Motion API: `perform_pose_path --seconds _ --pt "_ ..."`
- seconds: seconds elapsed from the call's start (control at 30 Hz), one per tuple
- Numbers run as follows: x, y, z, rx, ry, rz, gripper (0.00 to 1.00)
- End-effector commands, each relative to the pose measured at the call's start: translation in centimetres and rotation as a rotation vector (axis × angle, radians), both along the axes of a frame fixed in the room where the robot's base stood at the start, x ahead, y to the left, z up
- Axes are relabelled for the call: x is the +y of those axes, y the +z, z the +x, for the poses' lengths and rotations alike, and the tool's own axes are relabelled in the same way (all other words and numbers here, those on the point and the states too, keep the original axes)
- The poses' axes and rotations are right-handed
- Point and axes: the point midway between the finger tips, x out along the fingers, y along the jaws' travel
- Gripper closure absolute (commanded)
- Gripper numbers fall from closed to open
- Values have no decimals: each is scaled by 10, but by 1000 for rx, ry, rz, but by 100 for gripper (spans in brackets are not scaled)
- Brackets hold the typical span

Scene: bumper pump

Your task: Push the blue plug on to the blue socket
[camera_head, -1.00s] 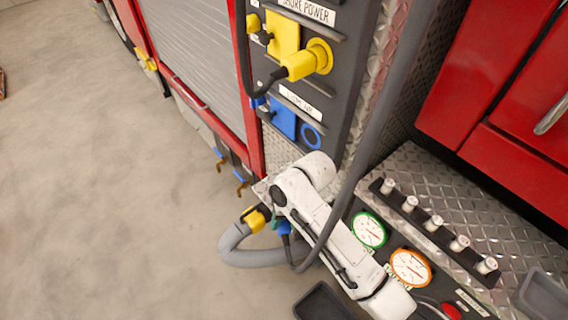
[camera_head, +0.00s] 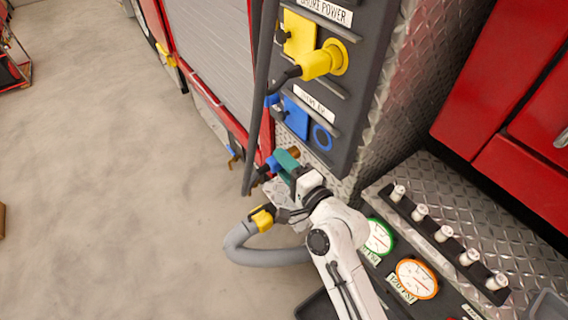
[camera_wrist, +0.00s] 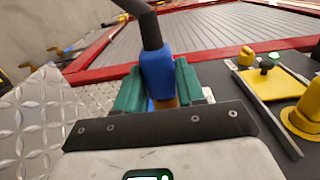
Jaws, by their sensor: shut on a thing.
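The blue plug (camera_wrist: 157,72) is between the green fingers of my gripper (camera_wrist: 160,88) in the wrist view, with a dark hose running up from it. In the head view my gripper (camera_head: 284,166) holds the plug (camera_head: 271,165) below and left of the panel. A brass-coloured end shows beside the fingers. The blue socket (camera_head: 322,137) is a blue ring on the dark panel, right of an open blue flap (camera_head: 295,117). The plug is apart from the socket. The socket is not recognisable in the wrist view.
A yellow plug (camera_head: 322,63) sits in the shore power socket above the blue one. A dark hose (camera_head: 260,90) hangs in front of the panel's left side. A grey hose with a yellow collar (camera_head: 262,218) lies below my gripper. Gauges (camera_head: 415,279) and white knobs (camera_head: 443,233) are at the right.

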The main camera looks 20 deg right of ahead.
Motion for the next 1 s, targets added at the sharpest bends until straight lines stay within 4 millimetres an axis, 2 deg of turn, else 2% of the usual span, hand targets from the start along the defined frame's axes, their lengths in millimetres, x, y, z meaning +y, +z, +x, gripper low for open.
perform_pose_path --seconds 0.7,1.0 --pt "-53 0 17 -10 -10 0 88" --pt "-64 2 20 -9 -8 1 88"
